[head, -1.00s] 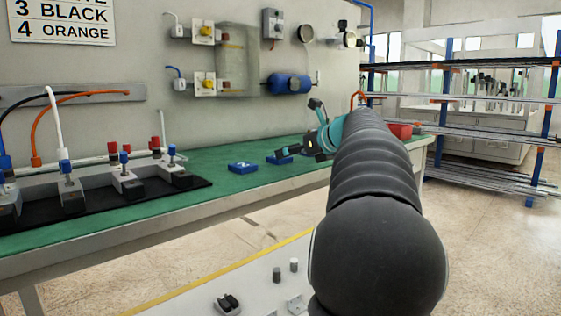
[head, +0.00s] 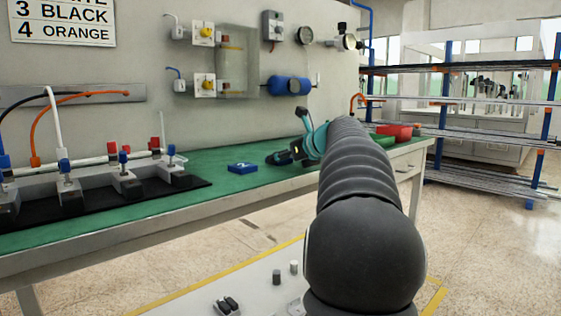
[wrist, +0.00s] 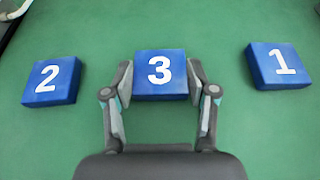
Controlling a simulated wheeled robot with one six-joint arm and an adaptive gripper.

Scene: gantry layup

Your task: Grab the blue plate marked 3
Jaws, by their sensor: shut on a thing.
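The blue plate marked 3 (wrist: 160,88) lies between the fingers of my gripper (wrist: 160,90) in the wrist view, with one finger against each side. My gripper is shut on it, low at the green bench top. In the head view my gripper (head: 284,157) is at the bench, and the plate in it is mostly hidden by the fingers and arm. The blue plate marked 2 (wrist: 51,91) lies to the left in the wrist view; it also shows in the head view (head: 242,168). The blue plate marked 1 (wrist: 278,77) lies to the right.
The green bench top (head: 205,195) has free room in front of the plates. A black tray (head: 190,187) with pipe clamps stands at the left. A metal rack (head: 480,110) stands at the right.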

